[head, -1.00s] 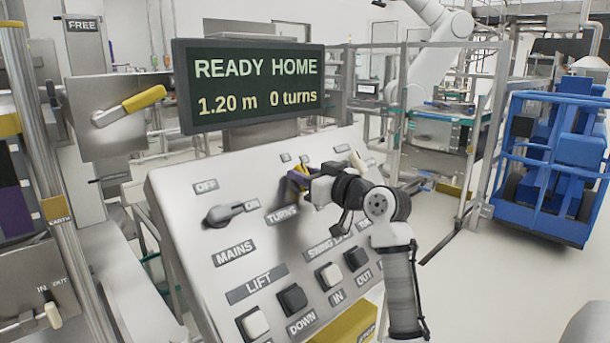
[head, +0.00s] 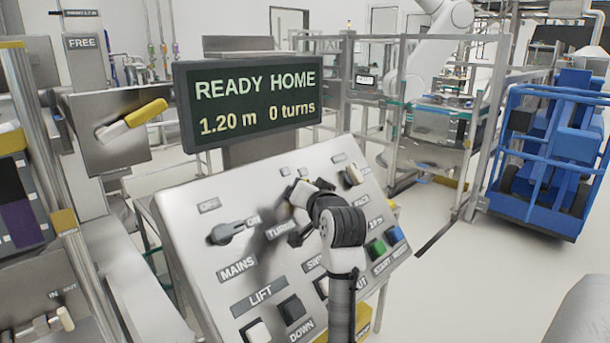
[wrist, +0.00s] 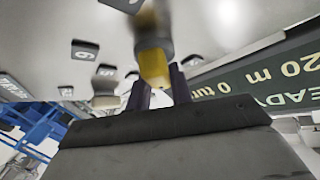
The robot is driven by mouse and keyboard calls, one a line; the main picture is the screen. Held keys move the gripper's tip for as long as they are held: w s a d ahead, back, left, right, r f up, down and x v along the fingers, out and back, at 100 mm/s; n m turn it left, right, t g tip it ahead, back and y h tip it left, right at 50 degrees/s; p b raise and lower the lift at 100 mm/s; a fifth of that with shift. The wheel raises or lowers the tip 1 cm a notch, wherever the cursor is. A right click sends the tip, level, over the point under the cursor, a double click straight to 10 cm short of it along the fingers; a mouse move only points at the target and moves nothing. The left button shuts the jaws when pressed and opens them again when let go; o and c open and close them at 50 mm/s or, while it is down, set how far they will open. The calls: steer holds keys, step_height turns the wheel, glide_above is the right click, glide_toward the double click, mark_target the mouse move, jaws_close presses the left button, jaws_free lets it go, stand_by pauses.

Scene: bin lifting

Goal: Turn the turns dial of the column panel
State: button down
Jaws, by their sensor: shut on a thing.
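The sloped column panel (head: 185,215) fills the middle of the head view. My gripper (head: 301,190) is at its upper middle, above the TURNS label (head: 281,229). In the wrist view the turns dial (wrist: 153,62) shows a yellow grip between the two dark fingers of my gripper (wrist: 160,88), which is shut on it. My gripper and arm hide most of the dial in the head view. The display (head: 255,100) reads READY HOME, 1.20 m, 0 turns.
The MAINS switch (head: 228,232) lies left of my gripper and another knob (head: 352,175) close to its right. Green (head: 376,248) and blue (head: 395,234) buttons sit at the panel's right edge. A blue cart (head: 545,160) stands far right; the floor before it is clear.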

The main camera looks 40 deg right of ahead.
steer(key=m+g+h+p, duration=0.1)
steer(key=m+p, duration=0.1)
steer(key=p, duration=0.1)
steer(key=m+g+p, duration=0.2)
steer(key=m+p, duration=0.1)
steer(key=shift+h, duration=0.4)
steer(key=m+g+p, duration=0.1)
steer(key=m+p, duration=0.1)
steer(key=shift+f+g+p, duration=0.25)
steer(key=shift+g+p, duration=0.1)
steer(key=shift+g, duration=0.05)
steer(key=shift+f+m, duration=0.1)
steer(key=shift+m, duration=0.4)
steer(key=shift+f+p, duration=0.15)
steer(key=shift+p, duration=0.2)
